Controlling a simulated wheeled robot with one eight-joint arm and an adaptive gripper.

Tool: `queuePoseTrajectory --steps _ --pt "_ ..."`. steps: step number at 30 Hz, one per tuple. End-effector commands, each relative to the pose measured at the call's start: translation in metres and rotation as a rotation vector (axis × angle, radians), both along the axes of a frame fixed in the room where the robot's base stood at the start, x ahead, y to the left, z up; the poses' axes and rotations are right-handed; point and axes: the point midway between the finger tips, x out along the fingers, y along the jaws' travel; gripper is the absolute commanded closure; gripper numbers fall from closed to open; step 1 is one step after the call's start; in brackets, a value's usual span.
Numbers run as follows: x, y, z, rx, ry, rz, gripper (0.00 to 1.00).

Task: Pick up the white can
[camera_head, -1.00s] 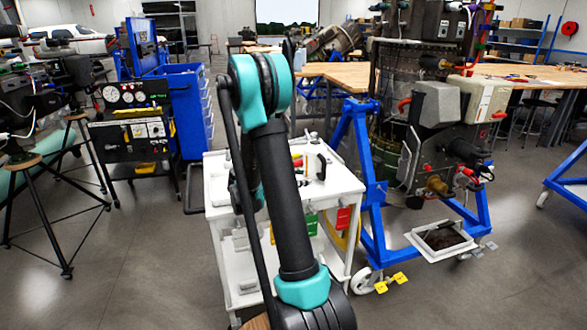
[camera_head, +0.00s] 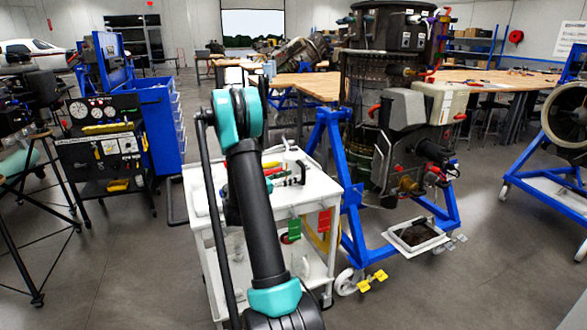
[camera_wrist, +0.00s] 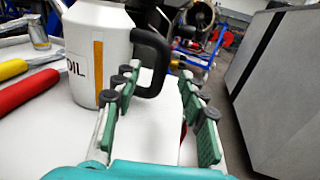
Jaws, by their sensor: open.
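The white can (camera_wrist: 88,50) with "OIL" lettering, a yellow stripe and a black handle (camera_wrist: 160,62) stands upright on the white cart top, left of centre in the wrist view. Its top is cut off by the frame edge. In the head view the white can (camera_head: 294,157) shows small at the back of the cart, partly hidden. My gripper (camera_wrist: 160,78) is open, its green-padded fingers apart and empty. The handle appears ahead in the gap between the fingertips; I cannot tell whether it is inside them. The left finger overlaps the can's lower right side in view.
Red (camera_wrist: 28,92) and yellow (camera_wrist: 12,69) handles and a small metal container (camera_wrist: 37,32) lie left of the can. The white cart (camera_head: 318,196) stands beside a blue engine stand (camera_head: 349,195). A grey cabinet (camera_wrist: 275,85) fills the wrist view's right.

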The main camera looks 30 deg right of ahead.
Motion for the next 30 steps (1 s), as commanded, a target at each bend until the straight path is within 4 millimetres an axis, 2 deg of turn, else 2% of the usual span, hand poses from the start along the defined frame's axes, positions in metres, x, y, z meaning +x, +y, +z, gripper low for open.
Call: queuePoseTrajectory --steps 3,10,19,26,27,30 --pt "0.000 -0.011 0.000 0.000 0.000 -0.001 0.58" --pt "0.000 -0.022 -0.001 0.000 0.000 0.000 0.58" --pt "-0.001 -0.062 -0.003 0.001 -0.001 -0.001 0.58" --pt "-0.001 -0.066 -0.003 0.001 -0.001 0.001 0.58" --pt "0.000 -0.066 -0.003 0.001 -0.001 0.001 0.59" --pt "0.000 -0.066 -0.003 0.001 -0.001 0.001 0.72"
